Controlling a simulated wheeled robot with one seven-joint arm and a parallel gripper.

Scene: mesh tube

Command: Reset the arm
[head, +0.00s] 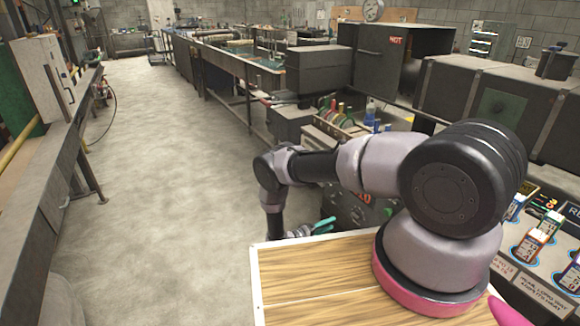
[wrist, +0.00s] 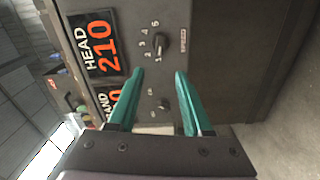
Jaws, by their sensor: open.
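My gripper (head: 323,226) shows small and teal in the head view, low beyond the far edge of the wooden board and partly hidden by my arm. In the wrist view my gripper (wrist: 158,101) has its two teal fingers spread apart with nothing between them. It faces the front of a dark machine panel (wrist: 217,55). The panel carries a sign reading HEAD 210 (wrist: 97,45), a second sign partly hidden by a finger, and a numbered speed knob (wrist: 157,52). I cannot tell the exact gap between the fingertips and the panel.
Dark machines and boxes (head: 398,60) line the right side, one marked HOT. A workbench (head: 50,190) runs along the left. The concrete floor (head: 165,180) between them is clear.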

